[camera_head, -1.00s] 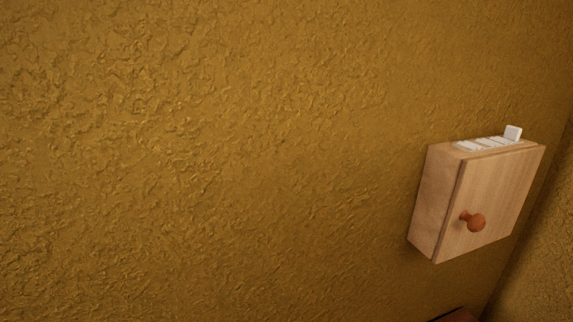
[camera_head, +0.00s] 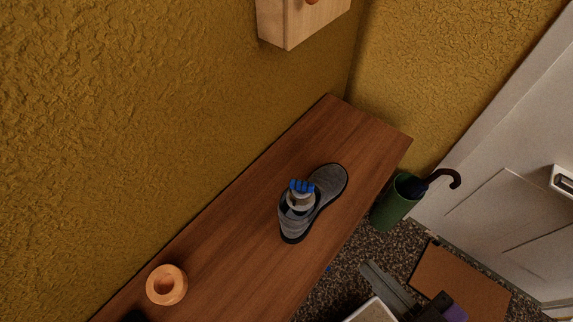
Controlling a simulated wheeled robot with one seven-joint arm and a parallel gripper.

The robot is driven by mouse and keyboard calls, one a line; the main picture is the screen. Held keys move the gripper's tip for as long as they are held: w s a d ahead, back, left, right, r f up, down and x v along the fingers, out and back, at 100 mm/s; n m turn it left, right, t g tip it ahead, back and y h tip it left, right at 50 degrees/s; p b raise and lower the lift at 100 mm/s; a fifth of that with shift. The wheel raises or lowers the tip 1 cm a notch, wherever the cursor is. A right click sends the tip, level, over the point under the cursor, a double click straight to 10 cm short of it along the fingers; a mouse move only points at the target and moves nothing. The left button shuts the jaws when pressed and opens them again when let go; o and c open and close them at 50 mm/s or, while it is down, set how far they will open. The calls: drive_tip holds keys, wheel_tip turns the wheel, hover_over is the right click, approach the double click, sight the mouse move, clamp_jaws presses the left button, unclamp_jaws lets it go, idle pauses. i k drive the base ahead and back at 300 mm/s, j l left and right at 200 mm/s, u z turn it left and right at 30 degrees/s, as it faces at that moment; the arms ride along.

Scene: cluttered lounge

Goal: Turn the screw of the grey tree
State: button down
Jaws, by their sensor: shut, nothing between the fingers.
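A grey shoe (camera_head: 328,184) with a dark sole lies on the brown wooden bench top, at a slant. A light grey piece, which looks like the grey tree (camera_head: 300,203), sits in the shoe's opening. A blue ridged knob (camera_head: 301,187), which looks like its screw, stands on top of it. Most of the tree is hidden inside the shoe.
The wooden bench top (camera_head: 235,230) runs along the ochre wall and also bears a wooden ring-shaped bowl (camera_head: 166,285). A wooden wall box (camera_head: 303,20) hangs above. A green umbrella stand (camera_head: 393,207) stands beside the bench, near a white door (camera_head: 500,190) and a brown mat (camera_head: 460,278).

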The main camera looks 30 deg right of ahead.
sight(296, 184)
drive_tip(key=k+l, duration=0.15)
drive_tip(key=l, duration=0.2)
drive_tip(key=k+l, duration=0.15)
drive_tip(key=l, duration=0.2)
drive_tip(key=k+l, duration=0.15)
drive_tip(key=l, duration=0.2)
drive_tip(key=k+l, duration=0.15)
drive_tip(key=l, duration=0.2)
drive_tip(key=u, duration=0.05)
